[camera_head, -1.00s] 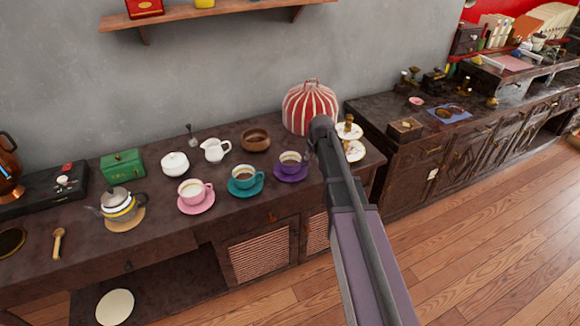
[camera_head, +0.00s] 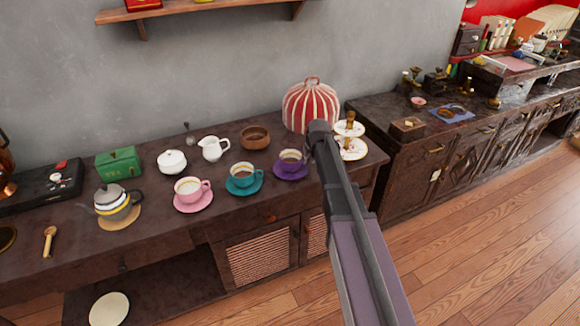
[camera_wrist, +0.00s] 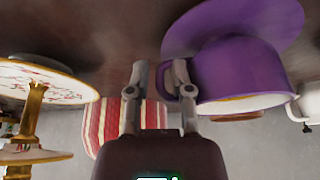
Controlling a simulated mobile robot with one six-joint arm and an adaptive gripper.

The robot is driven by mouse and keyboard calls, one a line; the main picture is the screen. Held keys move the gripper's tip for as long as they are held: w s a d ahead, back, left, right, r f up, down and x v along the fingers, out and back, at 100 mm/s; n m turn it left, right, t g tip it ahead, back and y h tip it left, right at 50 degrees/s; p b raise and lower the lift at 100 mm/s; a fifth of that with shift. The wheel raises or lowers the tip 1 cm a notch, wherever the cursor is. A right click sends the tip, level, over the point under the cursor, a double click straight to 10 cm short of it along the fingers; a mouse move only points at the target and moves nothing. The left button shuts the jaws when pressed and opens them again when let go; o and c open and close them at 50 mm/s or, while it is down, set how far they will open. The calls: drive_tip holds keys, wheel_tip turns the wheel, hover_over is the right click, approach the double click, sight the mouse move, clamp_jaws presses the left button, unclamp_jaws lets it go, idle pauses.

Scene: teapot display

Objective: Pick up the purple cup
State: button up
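The purple cup (camera_head: 290,163) stands upright on its purple saucer (camera_head: 290,174) on the dark counter, holding a brown drink. In the wrist view, which looks upside down, the cup (camera_wrist: 240,75) is close on the right, with the saucer (camera_wrist: 240,22) above it. My gripper (camera_wrist: 157,76) is open, its two fingers apart beside the cup. A strip of the purple handle (camera_wrist: 163,82) shows between the fingers, next to the right one. I cannot tell whether a finger touches it. In the head view my arm hides most of the fingers.
A teal cup (camera_head: 243,175) and a pink cup (camera_head: 188,188) stand left of the purple one. A red-striped cozy (camera_head: 310,106) stands behind, and a tiered stand (camera_head: 352,148) to the right. A wooden bowl (camera_head: 255,137) sits behind the cups.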

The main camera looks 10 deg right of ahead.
idle(0.5)
clamp_jaws()
drive_tip(key=shift+r+p, duration=0.4)
drive_tip(key=shift+p, duration=0.05)
drive_tip(key=shift+r+p, duration=1.35)
drive_tip(key=shift+r, duration=0.05)
drive_tip(key=shift+s+r, duration=0.1)
drive_tip(key=shift+s, duration=0.15)
drive_tip(key=s+d+r+p, duration=0.1)
drive_tip(key=s, duration=1.4)
drive_tip(key=shift+d+r, duration=0.15)
drive_tip(key=shift+d, duration=0.1)
drive_tip(key=shift+s, duration=0.2)
